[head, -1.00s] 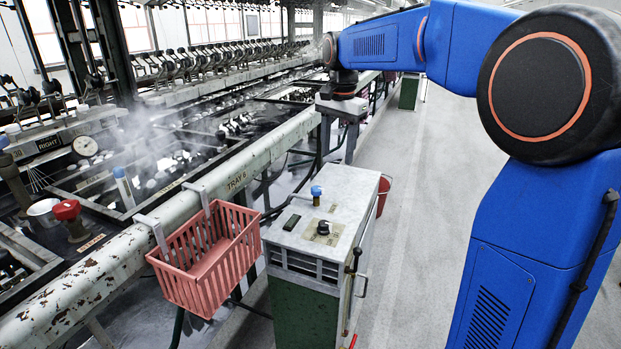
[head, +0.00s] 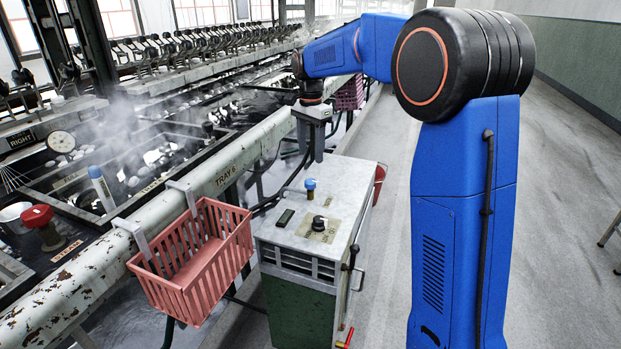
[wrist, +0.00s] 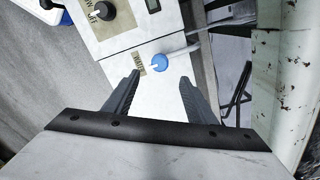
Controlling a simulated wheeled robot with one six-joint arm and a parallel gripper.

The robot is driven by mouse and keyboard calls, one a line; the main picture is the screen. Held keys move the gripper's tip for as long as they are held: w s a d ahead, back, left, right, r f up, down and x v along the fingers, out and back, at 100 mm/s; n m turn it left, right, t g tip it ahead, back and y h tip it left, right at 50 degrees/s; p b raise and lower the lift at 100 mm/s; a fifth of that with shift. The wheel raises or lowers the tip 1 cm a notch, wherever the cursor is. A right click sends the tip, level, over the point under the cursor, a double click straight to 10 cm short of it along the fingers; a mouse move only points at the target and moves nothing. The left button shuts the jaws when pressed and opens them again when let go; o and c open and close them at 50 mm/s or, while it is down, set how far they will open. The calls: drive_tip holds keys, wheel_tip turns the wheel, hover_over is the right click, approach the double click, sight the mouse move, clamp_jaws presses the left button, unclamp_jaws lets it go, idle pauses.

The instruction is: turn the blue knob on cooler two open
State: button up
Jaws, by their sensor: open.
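A blue knob (head: 310,184) stands on a short stem at the rear of the white top of a cooler cabinet (head: 272,228) with green lower sides. I cannot read a number on the cabinet. My gripper (head: 315,157) points down above the back edge of the cabinet, behind and above the knob. In the wrist view, the knob (wrist: 159,63) shows just beyond the tips, between the lines of my two open fingers (wrist: 161,78). Nothing is between the fingers, and they look clear of the knob. A small label lies beside the knob.
A black dial (head: 319,223) and a small display sit on the cabinet top. A pink basket (head: 205,262) hangs on the rusty basin rail (head: 95,271) at left. A red-topped valve (head: 39,217) stands in the basin area.

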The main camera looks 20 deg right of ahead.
sight(311, 181)
wheel_tip(311, 181, down, 10)
drive_tip(key=shift+f, duration=0.2)
idle(0.3)
drive_tip(key=c, duration=1)
